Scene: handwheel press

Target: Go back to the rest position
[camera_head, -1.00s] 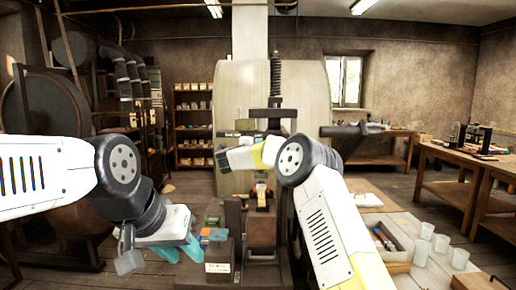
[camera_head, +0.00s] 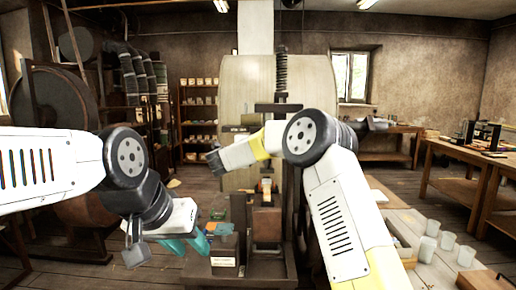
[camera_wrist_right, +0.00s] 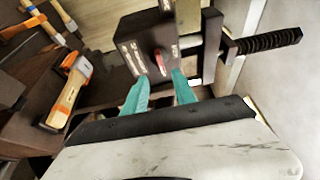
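The press stands in the middle of the head view, with its upright screw (camera_head: 281,75) above a dark block (camera_head: 267,225). The screw also shows in the wrist view (camera_wrist_right: 268,40). My left gripper (camera_head: 190,246) hangs low at the left of the press, its teal fingers apart with nothing seen between them. My right arm crosses in front of the press, its forearm pointing left; its fingers are hidden in the head view. In the wrist view my right gripper (camera_wrist_right: 160,92) has its teal fingers apart. A dark box with a red lever (camera_wrist_right: 158,60) lies beyond them.
Small boxes (camera_head: 224,262) stand at the press's base near my left gripper. Several white cups (camera_head: 448,240) stand at the lower right. Workbenches (camera_head: 455,155) line the right side. Orange-handled tools (camera_wrist_right: 68,92) lie at the left in the wrist view.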

